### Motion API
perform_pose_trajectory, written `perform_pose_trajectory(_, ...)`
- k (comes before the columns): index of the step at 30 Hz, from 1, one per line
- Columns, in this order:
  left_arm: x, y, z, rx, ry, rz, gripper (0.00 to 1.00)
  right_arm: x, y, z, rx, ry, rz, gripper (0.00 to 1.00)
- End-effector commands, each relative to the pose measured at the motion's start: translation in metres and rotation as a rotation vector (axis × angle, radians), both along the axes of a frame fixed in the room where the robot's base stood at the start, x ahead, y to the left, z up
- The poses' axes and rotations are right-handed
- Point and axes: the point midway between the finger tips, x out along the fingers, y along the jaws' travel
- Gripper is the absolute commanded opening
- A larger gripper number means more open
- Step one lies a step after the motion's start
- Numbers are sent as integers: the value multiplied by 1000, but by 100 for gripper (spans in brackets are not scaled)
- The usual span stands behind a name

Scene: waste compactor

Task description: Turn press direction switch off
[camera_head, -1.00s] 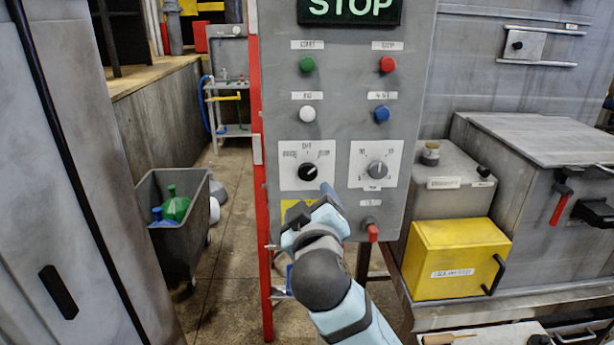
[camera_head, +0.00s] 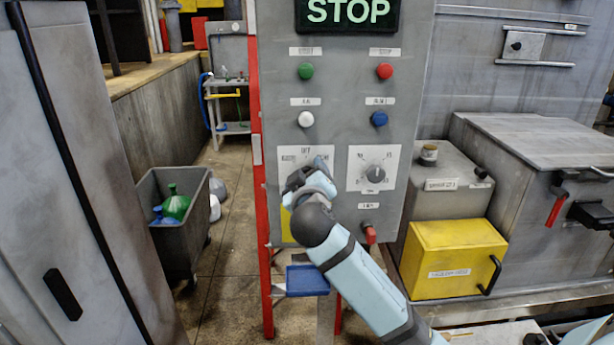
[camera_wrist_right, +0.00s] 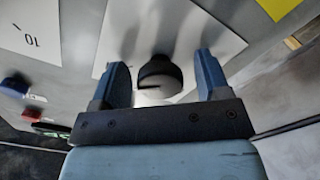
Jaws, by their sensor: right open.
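The press direction switch is a black round knob (camera_wrist_right: 160,78) on a white plate (camera_head: 300,154) at the lower left of the grey control panel (camera_head: 345,90). In the head view my right gripper (camera_head: 314,172) is in front of this plate and hides the knob. In the right wrist view the knob sits between the two blue fingers of the gripper (camera_wrist_right: 161,88), which are open with a gap on either side. Contact cannot be seen. My left gripper is not in view.
A grey knob (camera_head: 375,174) on another white plate is close to the right. Green (camera_head: 306,71), red (camera_head: 385,71), white (camera_head: 306,119) and blue (camera_head: 379,118) buttons sit above. A yellow box (camera_head: 455,258) stands right of the panel.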

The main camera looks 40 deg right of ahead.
Motion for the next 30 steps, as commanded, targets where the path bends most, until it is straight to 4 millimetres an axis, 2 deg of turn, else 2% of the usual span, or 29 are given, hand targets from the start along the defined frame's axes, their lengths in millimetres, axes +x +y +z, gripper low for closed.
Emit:
perform_pose_trajectory(2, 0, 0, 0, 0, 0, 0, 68, 0, 0, 0, 0, 0, 0, 69)
perform_pose_trajectory(9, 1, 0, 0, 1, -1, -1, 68, 0, 0, 0, 0, 0, 0, 21)
perform_pose_trajectory(20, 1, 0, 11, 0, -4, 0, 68, 0, 0, 2, -45, 28, 1, 21)
perform_pose_trajectory(30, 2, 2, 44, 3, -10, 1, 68, -1, 0, 5, -249, 156, 0, 21)
